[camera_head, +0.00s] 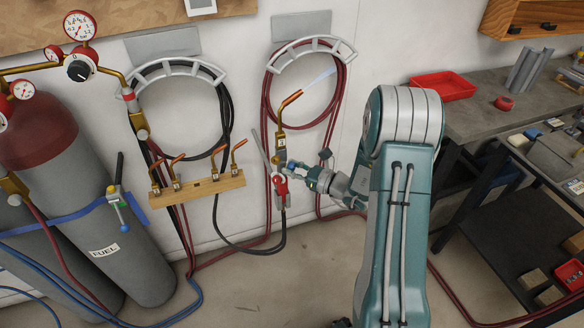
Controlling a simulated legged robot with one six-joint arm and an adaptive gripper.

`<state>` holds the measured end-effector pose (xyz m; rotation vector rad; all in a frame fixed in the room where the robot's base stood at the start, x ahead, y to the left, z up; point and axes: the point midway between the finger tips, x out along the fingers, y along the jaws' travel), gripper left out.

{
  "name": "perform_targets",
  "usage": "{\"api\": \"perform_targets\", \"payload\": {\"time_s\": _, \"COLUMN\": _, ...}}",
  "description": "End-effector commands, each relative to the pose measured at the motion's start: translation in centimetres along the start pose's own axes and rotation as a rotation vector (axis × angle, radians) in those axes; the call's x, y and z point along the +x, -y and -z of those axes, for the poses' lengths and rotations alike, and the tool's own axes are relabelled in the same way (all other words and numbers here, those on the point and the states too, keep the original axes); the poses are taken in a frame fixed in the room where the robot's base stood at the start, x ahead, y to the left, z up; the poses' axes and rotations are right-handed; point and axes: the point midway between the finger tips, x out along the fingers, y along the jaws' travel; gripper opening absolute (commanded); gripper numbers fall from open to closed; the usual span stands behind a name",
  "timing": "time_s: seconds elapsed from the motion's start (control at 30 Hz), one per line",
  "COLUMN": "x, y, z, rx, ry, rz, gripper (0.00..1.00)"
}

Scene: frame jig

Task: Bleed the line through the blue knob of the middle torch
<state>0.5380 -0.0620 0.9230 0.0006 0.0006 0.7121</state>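A torch (280,138) with a brass body and a bent copper tip hangs upright on the wall below the right hose hanger. A pale bluish streak (321,77) extends up and right from its tip. Its red lower part (280,187) shows beneath. My gripper (287,169) is at the right side of this torch, just below the brass body. Small blue spots show there, but I cannot tell the torch's blue knob from gripper parts. The fingers are too small to show whether they are open or touching. Another torch-like tool (117,208) with a blue end hangs by the cylinders.
A wooden rack (197,189) with several copper tips is left of the torch. Dark hoses (222,110) and red hoses (343,95) hang in loops. Grey cylinders (120,255) stand left. A workbench (470,118) with a red tray (443,86) stands right.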

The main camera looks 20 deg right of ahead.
Motion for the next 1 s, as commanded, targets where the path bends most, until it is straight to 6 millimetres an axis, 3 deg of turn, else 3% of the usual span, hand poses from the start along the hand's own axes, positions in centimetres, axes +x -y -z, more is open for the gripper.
{"api": "perform_targets", "payload": {"time_s": 0.5, "x": -0.01, "y": 0.04, "z": 0.06, "rx": -0.243, "ry": 0.014, "rz": 0.0, "gripper": 0.0}}
{"api": "perform_targets", "payload": {"time_s": 0.83, "x": -0.01, "y": 0.03, "z": 0.07, "rx": -0.262, "ry": 0.015, "rz": 0.0, "gripper": 0.0}}
{"api": "perform_targets", "payload": {"time_s": 0.87, "x": -0.01, "y": 0.03, "z": 0.07, "rx": -0.261, "ry": 0.015, "rz": 0.0, "gripper": 0.4}}
{"api": "perform_targets", "payload": {"time_s": 0.9, "x": -0.01, "y": 0.03, "z": 0.07, "rx": -0.261, "ry": 0.015, "rz": 0.0, "gripper": 0.58}}
{"api": "perform_targets", "payload": {"time_s": 0.93, "x": -0.01, "y": 0.03, "z": 0.07, "rx": -0.261, "ry": 0.015, "rz": 0.0, "gripper": 0.71}}
{"api": "perform_targets", "payload": {"time_s": 1.0, "x": -0.01, "y": 0.03, "z": 0.06, "rx": -0.261, "ry": 0.015, "rz": 0.0, "gripper": 0.72}}
